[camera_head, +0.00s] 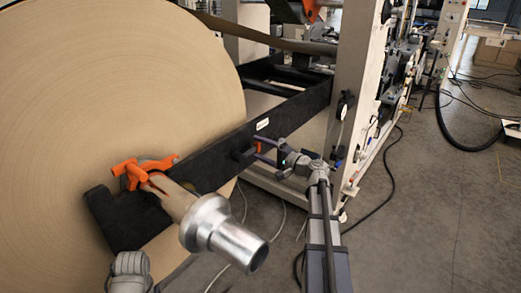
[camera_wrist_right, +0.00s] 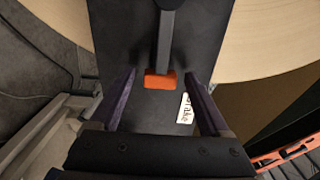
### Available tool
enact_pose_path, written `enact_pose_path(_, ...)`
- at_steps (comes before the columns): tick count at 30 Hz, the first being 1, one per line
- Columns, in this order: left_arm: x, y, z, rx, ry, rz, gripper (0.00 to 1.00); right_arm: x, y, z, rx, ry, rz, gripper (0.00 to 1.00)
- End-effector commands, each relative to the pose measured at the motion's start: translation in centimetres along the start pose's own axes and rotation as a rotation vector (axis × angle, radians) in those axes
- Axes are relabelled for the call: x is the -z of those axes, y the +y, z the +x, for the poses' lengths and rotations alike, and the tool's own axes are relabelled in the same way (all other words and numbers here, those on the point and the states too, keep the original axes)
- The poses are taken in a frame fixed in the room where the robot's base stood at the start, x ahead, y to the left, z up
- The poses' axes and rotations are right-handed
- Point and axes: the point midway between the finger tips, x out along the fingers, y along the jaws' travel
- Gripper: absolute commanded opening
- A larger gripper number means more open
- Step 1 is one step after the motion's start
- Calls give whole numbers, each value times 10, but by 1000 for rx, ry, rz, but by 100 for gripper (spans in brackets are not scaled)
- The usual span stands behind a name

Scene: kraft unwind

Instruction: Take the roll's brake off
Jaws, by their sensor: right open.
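The brake lever is a dark handle (camera_wrist_right: 166,40) with an orange end (camera_wrist_right: 160,80), mounted on the black beam (camera_head: 290,112) beside the big kraft roll (camera_head: 90,90). My left gripper is not in view; a grey part of my left arm shows at the bottom left.
An orange clamp (camera_head: 135,172) and a silver shaft end (camera_head: 225,232) stick out from the roll's centre, left of my right arm. A cream machine frame post (camera_head: 357,85) stands close on the right. Cables (camera_head: 385,175) lie on the floor; the floor farther right is mostly clear.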

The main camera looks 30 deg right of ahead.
Motion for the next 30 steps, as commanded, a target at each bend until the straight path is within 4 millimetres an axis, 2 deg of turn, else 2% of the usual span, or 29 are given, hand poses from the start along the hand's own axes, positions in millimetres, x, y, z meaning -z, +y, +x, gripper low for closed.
enact_pose_path(7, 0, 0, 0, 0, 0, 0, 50, 0, 0, 0, 0, 0, 0, 78)
enact_pose_path(27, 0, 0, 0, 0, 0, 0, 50, 0, 0, 0, -1, 0, 0, 2)
enact_pose_path(30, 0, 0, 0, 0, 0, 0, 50, 0, 0, 0, -1, 0, -1, 0)
